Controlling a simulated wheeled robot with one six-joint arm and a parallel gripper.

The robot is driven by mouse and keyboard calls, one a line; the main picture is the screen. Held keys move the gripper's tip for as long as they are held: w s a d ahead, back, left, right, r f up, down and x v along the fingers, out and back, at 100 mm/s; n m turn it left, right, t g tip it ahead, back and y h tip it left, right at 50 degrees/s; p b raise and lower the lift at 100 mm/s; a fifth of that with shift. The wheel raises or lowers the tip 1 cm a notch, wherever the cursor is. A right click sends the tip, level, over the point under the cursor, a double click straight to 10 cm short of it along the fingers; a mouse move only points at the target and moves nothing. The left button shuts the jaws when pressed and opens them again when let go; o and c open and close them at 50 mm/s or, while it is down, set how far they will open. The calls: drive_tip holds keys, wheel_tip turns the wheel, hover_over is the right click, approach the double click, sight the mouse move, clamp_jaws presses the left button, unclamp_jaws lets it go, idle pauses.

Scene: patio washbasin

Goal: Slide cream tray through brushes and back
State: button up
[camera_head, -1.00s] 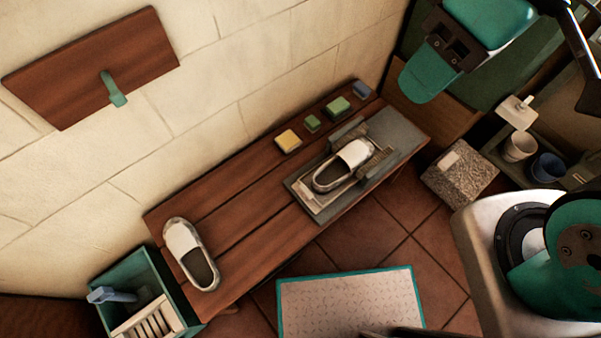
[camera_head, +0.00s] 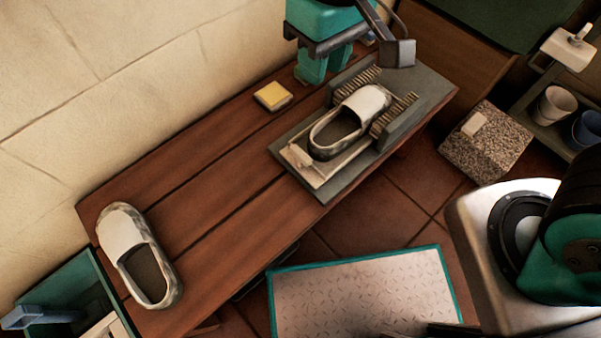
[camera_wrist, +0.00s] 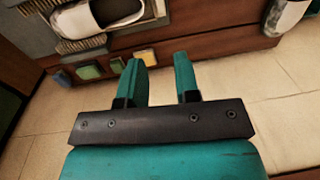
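The cream tray (camera_head: 322,172) lies on a grey base (camera_head: 420,105) on the wooden bench and carries a pale slip-on shoe (camera_head: 368,101). Two bristle brushes, a rear one (camera_head: 352,88) and a front one (camera_head: 392,116), flank the shoe's toe half. The tray's near-left end, with a small raised cream piece (camera_head: 297,155), sticks out clear of the brushes. My gripper (camera_head: 312,76) is above the bench's back edge, behind the brushes, apart from the tray. In the wrist view its two teal fingers (camera_wrist: 160,68) are spread with nothing between them.
A second shoe (camera_head: 140,255) sits at the bench's left end. A yellow sponge (camera_head: 273,96) lies behind the tray; green blocks (camera_wrist: 88,70) show in the wrist view. A teal bin (camera_head: 70,290) is at lower left, a speckled block (camera_head: 487,140) at right. The bench's middle is clear.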

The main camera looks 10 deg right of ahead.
drive_tip(key=h+b, duration=0.1)
drive_tip(key=b, duration=0.4)
hover_over(301, 153)
wheel_tip(301, 153, down, 10)
wheel_tip(301, 153, down, 17)
drive_tip(key=b, duration=0.7)
drive_tip(key=shift+b, duration=0.4)
drive_tip(key=shift+c, duration=0.3)
clamp_jaws()
